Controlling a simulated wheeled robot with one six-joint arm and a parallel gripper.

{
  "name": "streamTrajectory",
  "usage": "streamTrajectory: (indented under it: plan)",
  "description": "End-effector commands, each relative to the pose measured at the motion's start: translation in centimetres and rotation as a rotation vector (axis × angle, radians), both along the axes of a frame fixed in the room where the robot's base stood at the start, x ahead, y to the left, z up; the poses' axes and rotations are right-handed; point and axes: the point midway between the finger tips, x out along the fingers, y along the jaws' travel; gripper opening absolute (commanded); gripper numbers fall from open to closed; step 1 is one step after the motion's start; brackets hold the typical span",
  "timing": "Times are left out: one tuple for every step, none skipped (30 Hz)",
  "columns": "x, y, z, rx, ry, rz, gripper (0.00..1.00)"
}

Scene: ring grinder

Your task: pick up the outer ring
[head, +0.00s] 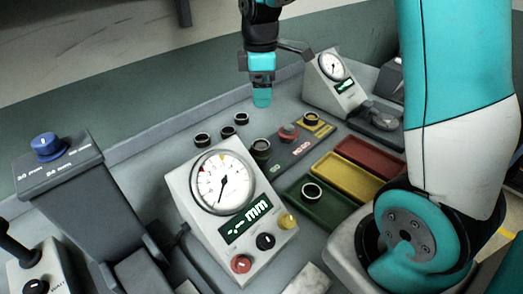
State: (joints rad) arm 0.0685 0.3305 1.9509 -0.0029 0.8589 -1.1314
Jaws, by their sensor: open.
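Several small dark rings with bright rims are on the grey bench in the head view. Three stand loose near the back edge: a left ring (202,139), a middle ring (227,131) and a right ring (241,118). Another ring (311,191) lies in the green tray (330,212), and one more (311,118) sits on a small yellow patch. I cannot tell which of them is the outer ring. My gripper (262,98) hangs above the bench, to the upper right of the three loose rings, apart from them. It is open with nothing visible in it.
A dial gauge box (230,205) stands in front of the loose rings. A second gauge (336,84) stands behind, right of my gripper. Yellow (345,178) and red (372,156) trays lie to the right. A dark machine (75,190) with a blue knob stands left.

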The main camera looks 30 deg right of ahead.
Motion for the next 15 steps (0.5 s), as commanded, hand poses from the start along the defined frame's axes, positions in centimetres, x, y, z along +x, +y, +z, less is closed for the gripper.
streamTrajectory:
  plan:
    - [0.1,-0.3,-0.8,-0.002,0.006,0.006,0.85]
    - [0.1,-0.3,-1.3,-0.003,0.007,0.007,0.85]
    - [0.0,-0.3,-2.0,-0.003,0.009,0.007,0.85]
    - [0.0,-0.3,-2.7,-0.003,0.010,0.007,0.85]
    - [0.0,-0.2,-3.3,-0.003,0.009,0.008,0.85]
    - [0.0,-0.2,-4.3,-0.002,0.010,0.007,0.85]
    - [-0.1,-0.2,-5.0,-0.003,0.009,0.008,0.85]
    - [0.0,-0.2,-5.7,-0.003,0.010,0.007,0.85]
    - [0.0,-0.2,-6.6,-0.002,0.009,0.007,0.85]
    - [-0.1,-0.2,-7.2,-0.002,0.009,0.007,0.85]
    - [-0.1,-0.2,-7.9,-0.001,0.010,0.007,0.85]
    - [0.0,-0.2,-8.7,-0.002,0.008,0.007,0.85]
    - [-0.1,-0.2,-9.3,-0.002,0.008,0.007,0.85]
    - [0.0,-0.2,-9.8,-0.002,0.007,0.007,0.85]
    - [0.0,-0.2,-10.4,-0.002,0.006,0.007,0.85]
